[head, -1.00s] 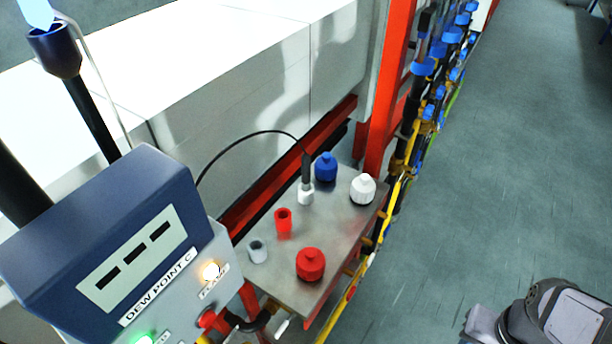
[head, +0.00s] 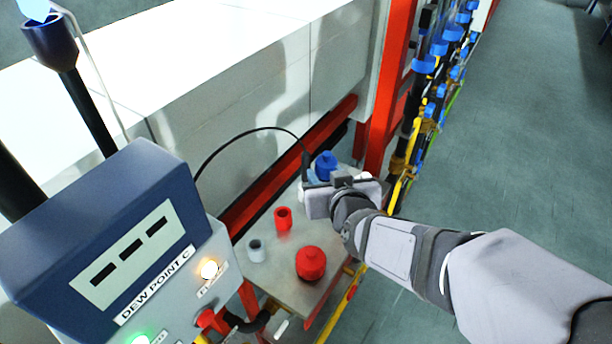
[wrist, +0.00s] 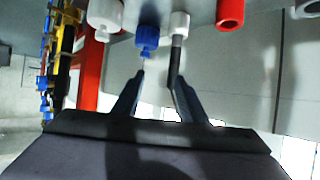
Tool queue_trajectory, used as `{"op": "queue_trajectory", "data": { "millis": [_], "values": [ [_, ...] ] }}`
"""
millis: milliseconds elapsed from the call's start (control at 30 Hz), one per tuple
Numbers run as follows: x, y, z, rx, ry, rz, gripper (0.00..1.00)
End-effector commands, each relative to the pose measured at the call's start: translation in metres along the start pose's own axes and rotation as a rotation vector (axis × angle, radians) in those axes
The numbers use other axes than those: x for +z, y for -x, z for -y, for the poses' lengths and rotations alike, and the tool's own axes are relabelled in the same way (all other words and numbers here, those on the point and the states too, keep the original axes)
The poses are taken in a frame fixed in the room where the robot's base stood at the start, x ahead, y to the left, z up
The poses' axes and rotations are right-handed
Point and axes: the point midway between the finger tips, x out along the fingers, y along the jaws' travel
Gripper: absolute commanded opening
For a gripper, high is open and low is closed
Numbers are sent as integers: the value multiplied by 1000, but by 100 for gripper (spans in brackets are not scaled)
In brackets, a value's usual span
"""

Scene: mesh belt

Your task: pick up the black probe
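The black probe (head: 305,163) stands upright at the back of the metal shelf, with a black cable from its top. In the wrist view the probe (wrist: 177,52) sits in a white holder (wrist: 180,24); in the head view my gripper hides that holder. My gripper (head: 322,200) is over the shelf, close to the probe, with its fingertips hidden there. In the wrist view my gripper (wrist: 156,74) is open and empty. The probe appears in line with the right fingertip, not centred between the fingers; contact cannot be told.
A blue-capped bottle (head: 326,164) stands right beside the probe. A red cup (head: 283,219), a grey cup (head: 257,250) and a red bottle (head: 310,264) stand nearer on the shelf (head: 293,292). A white bottle (wrist: 104,17) is mostly hidden in the head view.

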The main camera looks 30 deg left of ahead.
Motion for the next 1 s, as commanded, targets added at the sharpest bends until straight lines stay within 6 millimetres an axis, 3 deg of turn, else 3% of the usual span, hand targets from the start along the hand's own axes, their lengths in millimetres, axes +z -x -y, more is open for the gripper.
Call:
{"op": "queue_trajectory", "data": {
  "millis": [67, 200, 1000],
  "values": [
    [-10, -2, 19, -17, 14, -43, 38],
    [-19, -2, 31, -25, 24, -78, 38],
    [-25, -31, 30, -23, 23, -80, 38]
  ]
}}
